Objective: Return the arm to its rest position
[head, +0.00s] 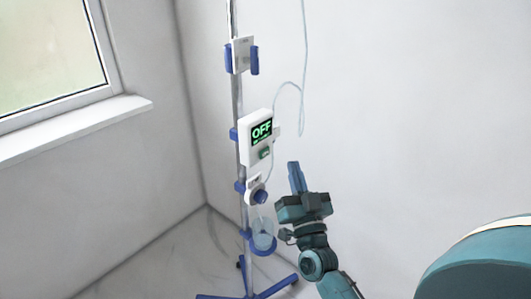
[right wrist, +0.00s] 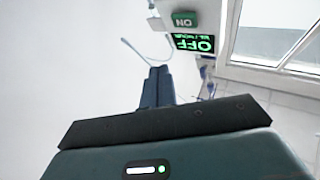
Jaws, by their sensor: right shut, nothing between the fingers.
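My right gripper (head: 294,177) is in the middle of the head view, pointing up, with its blue fingers together and nothing between them. It is just right of the white pump box (head: 257,142), whose green display reads OFF, and appears apart from it. In the right wrist view the shut fingers (right wrist: 157,86) point away from the camera. The pump's OFF display (right wrist: 195,43) and a green ON button (right wrist: 185,19) show upside down there. My left gripper is not in view.
The pump hangs on a metal pole (head: 239,105) with a blue base (head: 262,294). A clear cup (head: 262,237) and a blue knob (head: 260,197) sit lower on it. A thin tube (head: 304,75) hangs nearby. A teal rounded surface (head: 480,265) is at lower right. White walls stand behind.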

